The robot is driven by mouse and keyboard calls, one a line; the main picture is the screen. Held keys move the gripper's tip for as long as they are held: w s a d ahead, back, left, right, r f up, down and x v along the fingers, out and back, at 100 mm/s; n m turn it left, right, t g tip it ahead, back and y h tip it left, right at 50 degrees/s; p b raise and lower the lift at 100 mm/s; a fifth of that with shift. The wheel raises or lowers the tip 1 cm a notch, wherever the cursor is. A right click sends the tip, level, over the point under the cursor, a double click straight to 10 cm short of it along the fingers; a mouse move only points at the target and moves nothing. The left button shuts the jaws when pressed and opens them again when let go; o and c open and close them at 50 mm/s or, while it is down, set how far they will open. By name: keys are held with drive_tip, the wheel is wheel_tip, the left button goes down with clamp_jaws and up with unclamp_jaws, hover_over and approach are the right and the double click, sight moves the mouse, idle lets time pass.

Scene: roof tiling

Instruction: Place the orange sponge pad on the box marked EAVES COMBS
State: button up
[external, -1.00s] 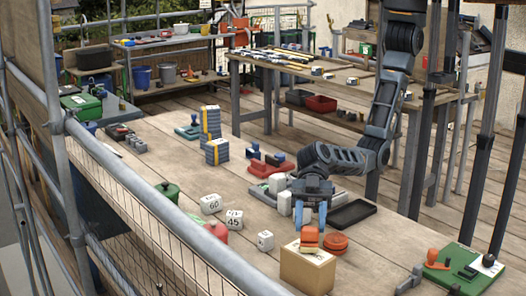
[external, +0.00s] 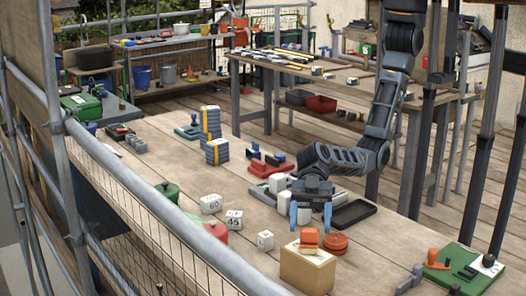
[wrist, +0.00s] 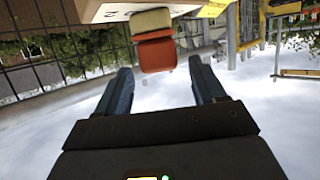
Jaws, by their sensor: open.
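The orange sponge pad (external: 309,236) sits on top of a cardboard box (external: 294,272) near the front of the bench. Lettering on the box is too small to read. My gripper (external: 310,215) is open and empty, behind the box and apart from the pad. In the wrist view, which is upside down, my open fingers (wrist: 160,88) point towards an orange and cream block (wrist: 156,50). It rests against the box (wrist: 95,9), which has a yellow patch. Nothing is between the fingertips.
Round orange-red discs (external: 335,243) stand just right of the box. A black tray (external: 355,213) lies right of my gripper. White numbered blocks (external: 234,219) and a green pot (external: 168,191) stand to the left. A green board (external: 465,268) is at the front right.

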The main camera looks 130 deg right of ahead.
drive_tip(key=b+v, duration=0.1)
drive_tip(key=v, duration=1.1)
